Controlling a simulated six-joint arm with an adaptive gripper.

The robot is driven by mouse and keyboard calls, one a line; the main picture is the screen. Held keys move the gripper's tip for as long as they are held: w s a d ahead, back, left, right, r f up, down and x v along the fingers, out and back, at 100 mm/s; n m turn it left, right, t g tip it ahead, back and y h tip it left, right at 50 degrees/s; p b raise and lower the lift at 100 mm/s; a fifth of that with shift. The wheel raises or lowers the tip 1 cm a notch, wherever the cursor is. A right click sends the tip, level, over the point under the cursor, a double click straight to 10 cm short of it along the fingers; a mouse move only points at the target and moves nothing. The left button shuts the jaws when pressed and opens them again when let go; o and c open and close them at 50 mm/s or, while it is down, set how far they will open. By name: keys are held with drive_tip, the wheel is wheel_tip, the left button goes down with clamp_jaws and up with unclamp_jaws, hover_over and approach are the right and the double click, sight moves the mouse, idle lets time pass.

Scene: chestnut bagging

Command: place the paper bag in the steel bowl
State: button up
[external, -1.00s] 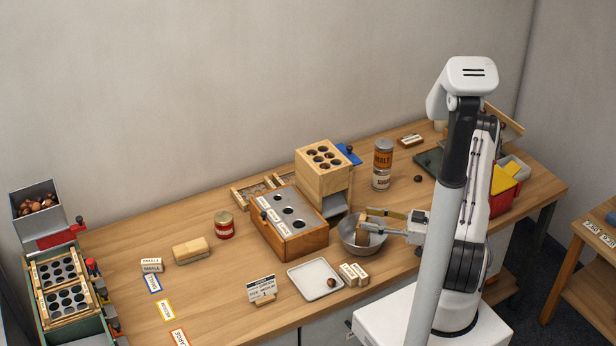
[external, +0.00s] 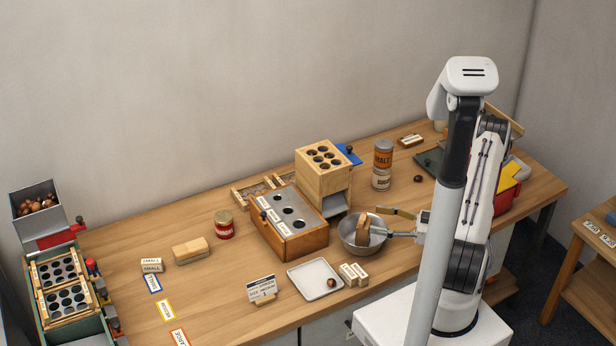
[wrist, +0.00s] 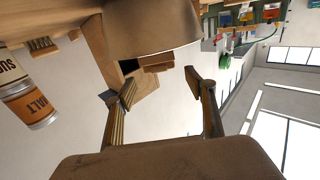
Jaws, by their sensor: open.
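The steel bowl (external: 352,247) stands on the table just left of my arm in the external view. The brown paper bag (external: 363,227) is inside it, its upper part showing above the rim. Its lower part is hidden by the bowl wall. My gripper (external: 379,220) is open, its fingers spread apart at the bowl's right side, close to the bag. In the wrist view, the fingers (wrist: 160,92) are wide apart with nothing held between them. A curved brownish surface, probably the bowl (wrist: 150,28), shows at the top, with a small tan piece, perhaps the bag (wrist: 156,64), at its edge.
A wooden box with round holes (external: 290,236) and a taller holed block (external: 323,172) stand left of the bowl. A malt tin (external: 382,165) stands behind it. A white tray (external: 300,275) and small labelled blocks (external: 354,274) lie in front. A red bin (external: 507,200) is behind my arm.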

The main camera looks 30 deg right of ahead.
drive_tip(key=v, duration=0.9)
drive_tip(key=shift+s+d, duration=0.1)
idle(0.7)
drive_tip(key=w+d+r+g+h, duration=0.1)
drive_tip(key=w+d+r+h, duration=0.1)
drive_tip(key=w+d+h, duration=0.4)
drive_tip(key=w+d+r+g+h, duration=0.1)
drive_tip(key=w+r+g+h, duration=0.2)
drive_tip(key=w, duration=0.4)
wheel_tip(320, 180, up, 15)
drive_tip(key=m+h, duration=0.4)
drive_tip(key=h, duration=0.3)
drive_tip(key=s+a+r+m+g, duration=0.1)
drive_tip(key=s+a+r+m, duration=0.2)
drive_tip(key=s+a+r, duration=0.5)
drive_tip(key=s+a+m+g+y, duration=0.2)
drive_tip(key=s+a+y, duration=0.1)
drive_tip(key=s+a, duration=1)
drive_tip(key=s, duration=0.3)
drive_tip(key=shift+s+a+f, duration=0.15)
drive_tip(key=shift+a+f, duration=0.2)
